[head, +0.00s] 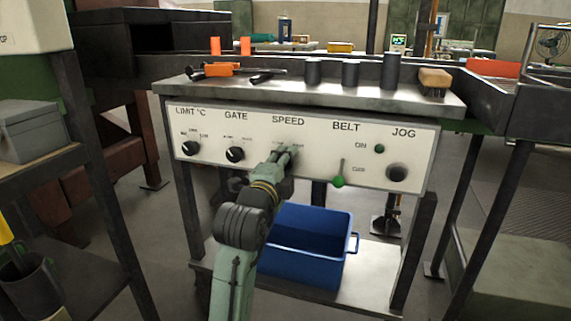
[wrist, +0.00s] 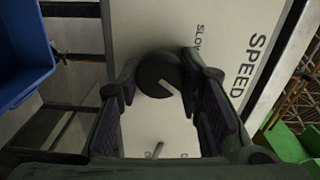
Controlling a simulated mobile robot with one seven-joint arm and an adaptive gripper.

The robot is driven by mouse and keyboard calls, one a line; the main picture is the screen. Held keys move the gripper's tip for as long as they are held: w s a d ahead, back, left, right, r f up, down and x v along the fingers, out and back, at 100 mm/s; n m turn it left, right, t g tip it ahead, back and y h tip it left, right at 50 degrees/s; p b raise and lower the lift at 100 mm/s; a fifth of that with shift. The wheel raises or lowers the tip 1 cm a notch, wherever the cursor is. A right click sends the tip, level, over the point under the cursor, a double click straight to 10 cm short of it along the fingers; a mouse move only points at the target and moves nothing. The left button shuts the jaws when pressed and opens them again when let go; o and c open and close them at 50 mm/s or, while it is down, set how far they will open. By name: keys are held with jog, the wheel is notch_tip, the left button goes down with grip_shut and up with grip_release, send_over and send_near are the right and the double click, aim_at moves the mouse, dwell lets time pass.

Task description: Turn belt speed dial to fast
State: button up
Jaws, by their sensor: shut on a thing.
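The control panel (head: 310,168) carries a SPEED label above the belt speed dial. The dial is hidden behind my gripper (head: 287,152) in the head view. In the wrist view the dark round speed dial (wrist: 155,70) sits between the fingertips of my gripper (wrist: 158,75), which is shut on it. Its white pointer mark slants to the lower right of that picture, away from the SLOW label (wrist: 199,38). The FAST label does not show in the wrist view, where a finger covers that side.
The LIMIT dial (head: 191,148) and GATE dial (head: 235,154) are left of my gripper. The BELT lever (head: 339,180) with a green knob and the dark JOG button (head: 397,172) are to the right. A blue bin (head: 305,245) stands on the shelf below.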

jog(key=o, duration=1.2)
jog(key=shift+s, duration=0.1)
jog(key=v, duration=1.1)
jog(key=shift+s+a, duration=0.1)
jog(key=shift+s, duration=0.25)
